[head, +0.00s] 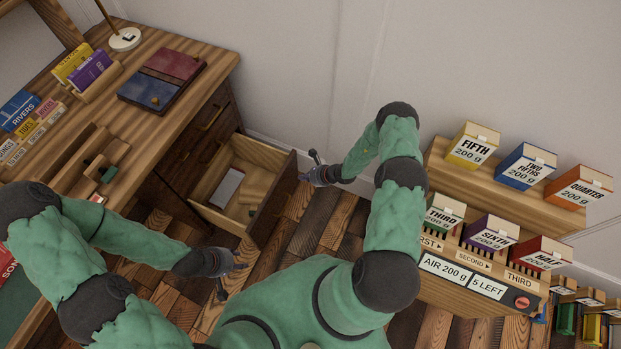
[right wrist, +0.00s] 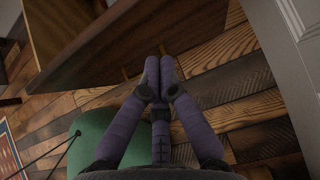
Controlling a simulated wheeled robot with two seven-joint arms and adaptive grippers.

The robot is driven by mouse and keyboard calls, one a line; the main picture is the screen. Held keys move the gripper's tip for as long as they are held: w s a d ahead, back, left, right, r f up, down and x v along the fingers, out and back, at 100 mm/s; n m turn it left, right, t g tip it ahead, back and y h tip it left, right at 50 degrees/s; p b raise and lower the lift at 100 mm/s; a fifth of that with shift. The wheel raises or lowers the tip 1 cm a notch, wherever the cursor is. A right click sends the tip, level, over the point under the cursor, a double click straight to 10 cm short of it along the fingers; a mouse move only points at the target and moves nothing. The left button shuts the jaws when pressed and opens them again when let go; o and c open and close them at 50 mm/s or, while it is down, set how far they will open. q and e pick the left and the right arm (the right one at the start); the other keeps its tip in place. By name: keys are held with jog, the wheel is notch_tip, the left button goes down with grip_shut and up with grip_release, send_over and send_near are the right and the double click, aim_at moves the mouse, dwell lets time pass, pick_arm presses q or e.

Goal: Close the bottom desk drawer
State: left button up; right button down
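The wooden desk (head: 150,130) stands at the left in the head view. Its bottom drawer (head: 272,205) is pulled well out, and its inside shows a pale flat item (head: 228,186) and a small wooden block (head: 250,197). My right gripper (head: 303,178) is just outside the drawer front, near its far end. In the right wrist view its fingers (right wrist: 158,70) are together and empty, close to the brown wooden panel (right wrist: 120,40); contact cannot be told. My left gripper (head: 241,262) hangs empty near the drawer's near corner; its finger gap is too small to judge.
The upper drawers (head: 208,118) look shut. Books, a lamp base (head: 125,39) and folders (head: 160,80) are on the desktop. A wooden rack with labelled boxes (head: 473,145) stands at the right. Plank floor (head: 310,225) is clear between drawer and rack.

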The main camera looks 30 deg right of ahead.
aim_at(285, 175)
jog(key=w+a+b, duration=0.1)
jog(key=w+a+f, duration=0.1)
jog(key=w, duration=0.1)
jog(key=w+a+f+b, duration=0.1)
jog(key=shift+w+a+b, duration=0.3)
pick_arm(q)
notch_tip(285, 175, down, 3)
jog(key=shift+f, duration=0.1)
pick_arm(e)
jog(key=shift+a+r, duration=0.1)
